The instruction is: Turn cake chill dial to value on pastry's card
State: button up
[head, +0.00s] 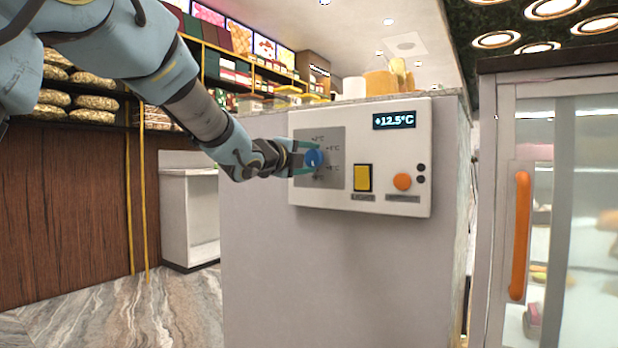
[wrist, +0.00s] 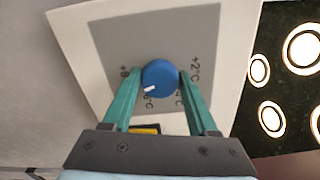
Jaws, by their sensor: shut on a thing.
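The blue chill dial (head: 314,158) sits on the grey plate of a white control panel (head: 340,200) on the counter's side. In the wrist view the dial (wrist: 161,78) shows a white pointer mark near its lower left edge. Temperature labels ring it, partly hidden; +2°C is readable on the right. My gripper (wrist: 160,79) is shut on the dial, one green finger on each side. In the head view my gripper (head: 306,157) reaches the dial from the left. The panel display (head: 394,121) reads +12.5°C. I cannot make out any pastry's card.
A yellow switch (head: 362,178) labelled LIGHTS and an orange button (head: 402,181) are right of the dial. A glass cabinet (head: 590,200) with an orange handle (head: 519,236) stands at the right. Marble floor (head: 150,315) is open at lower left.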

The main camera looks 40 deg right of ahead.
jog(key=shift+m+b, duration=1.8)
jog(key=shift+b, duration=0.05)
jog(key=shift+s, duration=0.1)
jog(key=o, duration=1.4)
jog(key=shift+a, duration=0.1)
jog(key=v, duration=1)
jog(key=shift+a, duration=0.25)
